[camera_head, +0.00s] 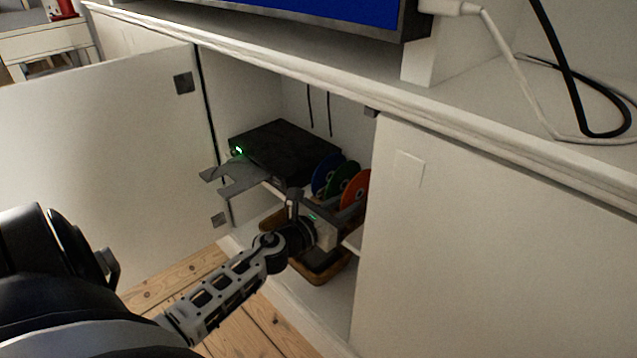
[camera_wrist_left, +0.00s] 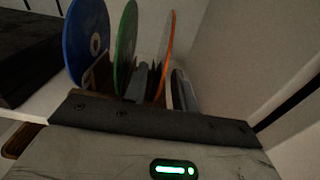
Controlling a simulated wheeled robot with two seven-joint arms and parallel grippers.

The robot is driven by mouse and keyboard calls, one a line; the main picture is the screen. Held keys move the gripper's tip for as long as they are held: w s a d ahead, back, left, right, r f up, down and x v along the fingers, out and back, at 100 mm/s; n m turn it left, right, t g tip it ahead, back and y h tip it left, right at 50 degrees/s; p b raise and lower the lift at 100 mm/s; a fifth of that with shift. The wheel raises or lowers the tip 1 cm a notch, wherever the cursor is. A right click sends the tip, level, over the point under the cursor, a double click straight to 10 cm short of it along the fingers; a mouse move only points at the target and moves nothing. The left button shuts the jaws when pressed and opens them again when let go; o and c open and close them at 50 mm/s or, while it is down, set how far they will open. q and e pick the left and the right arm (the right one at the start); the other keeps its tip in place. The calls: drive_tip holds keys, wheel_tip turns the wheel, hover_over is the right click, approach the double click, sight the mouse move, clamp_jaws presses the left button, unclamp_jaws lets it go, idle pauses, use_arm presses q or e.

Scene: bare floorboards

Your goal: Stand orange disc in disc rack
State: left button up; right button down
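The orange disc (camera_head: 357,189) stands upright at the right end of a row, beside a green disc (camera_head: 340,182) and a blue disc (camera_head: 325,174). In the left wrist view the orange disc (camera_wrist_left: 168,55) shows nearly edge-on. My left gripper (camera_head: 350,213) reaches into the cabinet at the discs. Its fingers (camera_wrist_left: 164,88) are close together, one on each side of the orange disc's lower part, and look shut on it. The brown disc rack (camera_wrist_left: 98,75) shows between the blue and green discs; the rest is mostly hidden, so its contact with the orange disc cannot be told.
A black box (camera_head: 285,147) with a green light and a grey forked piece (camera_head: 240,178) in front stands left of the discs. A brown basket (camera_head: 322,268) is below the shelf. The left cabinet door (camera_head: 100,150) is open; a white panel (camera_head: 480,230) bounds the right.

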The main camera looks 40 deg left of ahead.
use_arm(q)
drive_tip(key=s+a, duration=0.1)
drive_tip(key=s, duration=1.4)
drive_tip(key=shift+s+r+b, duration=0.25)
drive_tip(key=shift+r+b, duration=0.05)
drive_tip(key=shift+b, duration=0.1)
use_arm(e)
drive_tip(key=shift+a+r, duration=0.1)
drive_tip(key=shift+r, duration=0.05)
use_arm(q)
drive_tip(key=shift+a, duration=0.1)
